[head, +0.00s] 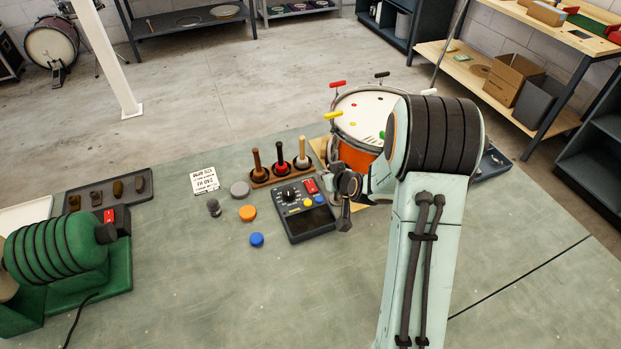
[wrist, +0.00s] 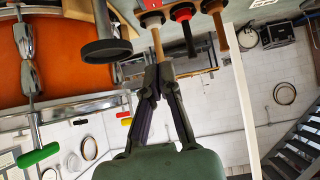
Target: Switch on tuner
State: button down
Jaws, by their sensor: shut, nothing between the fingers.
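The tuner (head: 303,212) is a dark box lying on the bench left of my arm, with a dial, a red switch (head: 310,186) at its top right, and yellow and blue buttons in the head view. My gripper (head: 344,226) is just right of the tuner's right edge, apart from the red switch. Its height above the bench is hard to tell. In the wrist view my gripper's fingertips (wrist: 161,72) meet and hold nothing. I cannot make out the tuner in the wrist view.
An orange drum (head: 357,120) stands behind my gripper, partly hidden by my arm. A rack with several handled tools (head: 279,168) is behind the tuner. A blue knob (head: 257,239) and an orange knob (head: 247,213) lie left. A green motor (head: 60,255) is far left. The front bench is clear.

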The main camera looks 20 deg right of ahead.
send_over(308, 180)
jog(key=s, duration=0.3)
jog(key=f, duration=0.6)
jog(key=shift+w, duration=0.2)
jog(key=f, duration=0.3)
jog(key=shift+w+f, duration=0.1)
jog(key=shift+w, duration=0.15)
jog(key=shift+w+f, duration=0.1)
jog(key=shift+f, duration=0.25)
jog(key=shift+w+f, duration=0.1)
jog(key=shift+f, duration=0.35)
jog(key=shift+r, duration=0.1)
